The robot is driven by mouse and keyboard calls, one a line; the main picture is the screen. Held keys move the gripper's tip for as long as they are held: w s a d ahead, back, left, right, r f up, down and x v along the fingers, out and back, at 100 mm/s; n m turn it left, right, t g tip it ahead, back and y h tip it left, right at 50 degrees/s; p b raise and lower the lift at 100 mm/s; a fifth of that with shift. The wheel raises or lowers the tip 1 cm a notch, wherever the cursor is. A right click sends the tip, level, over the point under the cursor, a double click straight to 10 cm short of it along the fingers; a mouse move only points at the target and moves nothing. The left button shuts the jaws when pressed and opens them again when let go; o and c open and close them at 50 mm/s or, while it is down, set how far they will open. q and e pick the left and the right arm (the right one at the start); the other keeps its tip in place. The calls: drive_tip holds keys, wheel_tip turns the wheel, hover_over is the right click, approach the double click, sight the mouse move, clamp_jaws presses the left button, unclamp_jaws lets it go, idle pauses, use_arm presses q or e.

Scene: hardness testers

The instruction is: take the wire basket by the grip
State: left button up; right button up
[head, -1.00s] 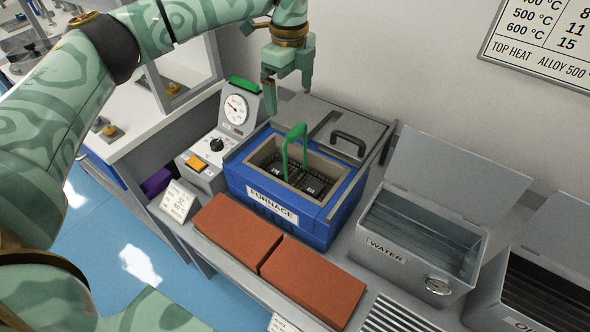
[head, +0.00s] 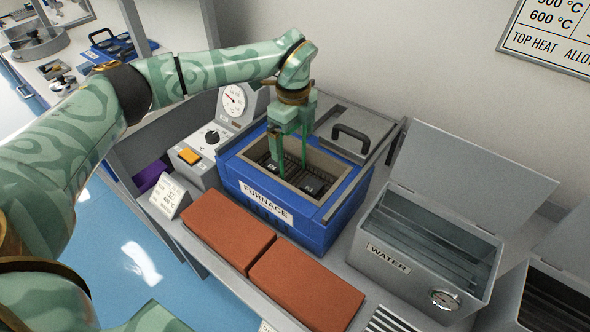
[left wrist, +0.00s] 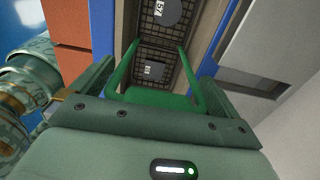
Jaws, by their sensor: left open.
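The wire basket (head: 292,166) sits inside the open blue furnace (head: 310,222), with dark labelled blocks in it. Its green grip (head: 304,155) rises as a hoop, partly hidden by my left gripper (head: 290,133) in the head view. That gripper points down over the furnace opening and is open. In the left wrist view the grip (left wrist: 155,97) spans the space between the two fingers, and the mesh of the basket (left wrist: 152,47) shows beyond it. Whether a finger touches the grip, I cannot tell. My right gripper is not in view.
The furnace lid with its dark handle (head: 351,138) lies behind the opening. Two red-brown bricks (head: 305,283) lie in front. A grey water tank (head: 420,262) with a raised lid stands to the right. A dial control box (head: 208,145) stands left of the furnace.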

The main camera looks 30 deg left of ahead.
use_arm(q)
drive_tip(key=shift+s+r, duration=0.1)
drive_tip(key=shift+r, duration=0.05)
drive_tip(key=c, duration=1.4)
